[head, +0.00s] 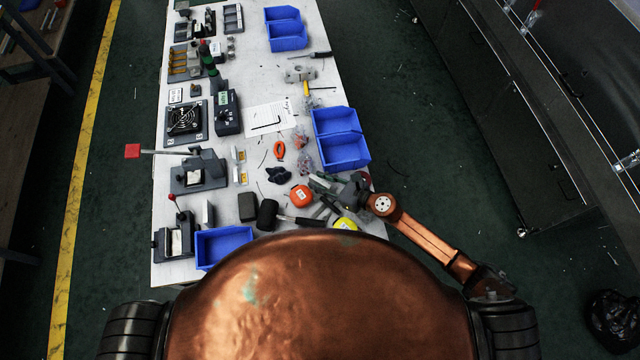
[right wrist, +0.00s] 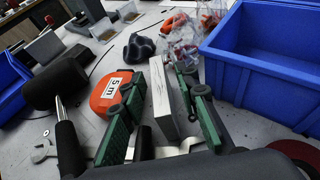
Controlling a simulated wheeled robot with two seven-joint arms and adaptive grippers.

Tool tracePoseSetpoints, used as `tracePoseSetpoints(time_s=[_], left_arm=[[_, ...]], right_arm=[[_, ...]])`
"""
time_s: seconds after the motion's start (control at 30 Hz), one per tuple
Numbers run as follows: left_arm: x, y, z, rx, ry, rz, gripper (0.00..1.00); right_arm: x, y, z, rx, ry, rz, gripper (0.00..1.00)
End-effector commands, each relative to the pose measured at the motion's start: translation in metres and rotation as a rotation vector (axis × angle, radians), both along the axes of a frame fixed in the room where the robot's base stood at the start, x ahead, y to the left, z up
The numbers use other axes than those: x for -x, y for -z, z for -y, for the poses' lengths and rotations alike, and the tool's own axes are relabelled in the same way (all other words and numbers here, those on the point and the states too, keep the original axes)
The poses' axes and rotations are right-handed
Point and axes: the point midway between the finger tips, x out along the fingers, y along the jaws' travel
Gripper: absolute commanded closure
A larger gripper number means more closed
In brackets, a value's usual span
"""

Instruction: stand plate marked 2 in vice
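My right gripper (right wrist: 160,72) is open low over the bench, its green-padded fingers on either side of a grey metal plate (right wrist: 162,105). Narrow gaps seem to show between plate and pads. No number is readable on it. In the head view my right gripper (head: 322,190) is at the bench's right front part. A grey vice-like fixture (head: 200,174) with a long red-ended lever stands at the left of the bench. A second one (head: 174,243) with a red knob stands at the front left; which is the vice I cannot tell. My left gripper is not in view.
An orange tape measure (right wrist: 108,92) sits close beside my right gripper's left finger, with a black mallet (head: 267,214) further left. A blue bin (head: 341,139) stands to the right, another (head: 223,246) at the front left. The bench (head: 250,80) is cluttered with tools.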

Motion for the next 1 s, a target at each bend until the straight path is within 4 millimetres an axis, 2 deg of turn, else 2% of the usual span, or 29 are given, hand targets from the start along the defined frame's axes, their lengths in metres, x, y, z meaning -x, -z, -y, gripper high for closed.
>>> tracePoseSetpoints(time_s=[0.4, 1.0], left_arm=[[0.0007, 0.0002, 0.0005, 0.001, 0.0, -0.001, 0.6], [0.0007, -0.0022, 0.0006, 0.001, 0.0, -0.001, 0.6]], right_arm=[[0.0001, -0.0001, 0.0003, -0.001, 0.0, -0.001, 1.0], [-0.0008, -0.0058, 0.0003, 0.0, 0.0, 0.003, 1.0]])
